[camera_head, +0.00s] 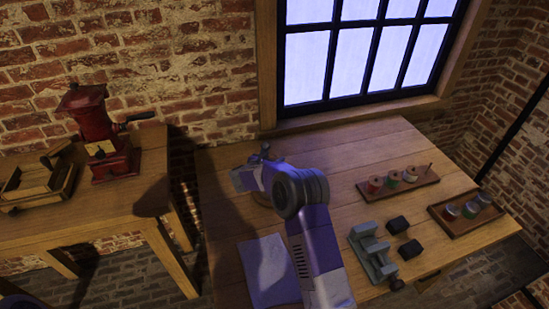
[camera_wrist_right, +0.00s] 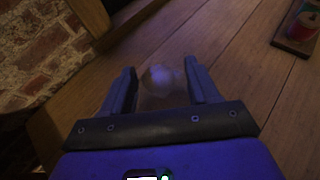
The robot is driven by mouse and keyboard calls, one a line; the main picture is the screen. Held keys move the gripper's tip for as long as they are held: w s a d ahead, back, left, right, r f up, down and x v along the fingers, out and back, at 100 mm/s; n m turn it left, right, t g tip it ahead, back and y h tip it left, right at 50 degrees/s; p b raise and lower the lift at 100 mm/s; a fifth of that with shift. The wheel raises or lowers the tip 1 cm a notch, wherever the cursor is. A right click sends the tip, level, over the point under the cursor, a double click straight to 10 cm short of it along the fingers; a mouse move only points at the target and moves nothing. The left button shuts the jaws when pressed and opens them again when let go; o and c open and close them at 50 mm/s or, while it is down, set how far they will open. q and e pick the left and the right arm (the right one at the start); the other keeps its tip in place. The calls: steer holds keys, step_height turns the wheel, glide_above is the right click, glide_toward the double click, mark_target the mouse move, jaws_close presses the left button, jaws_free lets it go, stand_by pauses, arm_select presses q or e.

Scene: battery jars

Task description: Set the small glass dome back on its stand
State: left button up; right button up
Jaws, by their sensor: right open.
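My right gripper (camera_head: 252,172) is over the back left part of the right-hand table. In the right wrist view its two fingers (camera_wrist_right: 158,90) stand apart. A small pale, rounded, see-through shape (camera_wrist_right: 158,77), which looks like the glass dome, shows between the fingertips. I cannot tell whether the fingers touch it. In the head view my arm covers most of this spot. A brown rounded edge (camera_head: 261,198), possibly the stand, shows beside my wrist. My left gripper is not in view.
A bluish cloth (camera_head: 268,270) lies at the front left of the table. A grey vise (camera_head: 373,252) and two black blocks (camera_head: 398,225) are right of my arm. A spool tray (camera_head: 400,190) and a jar tray (camera_head: 466,221) lie further right. A red grinder (camera_head: 108,135) stands on the left table.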

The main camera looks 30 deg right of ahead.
steer(key=v, duration=1)
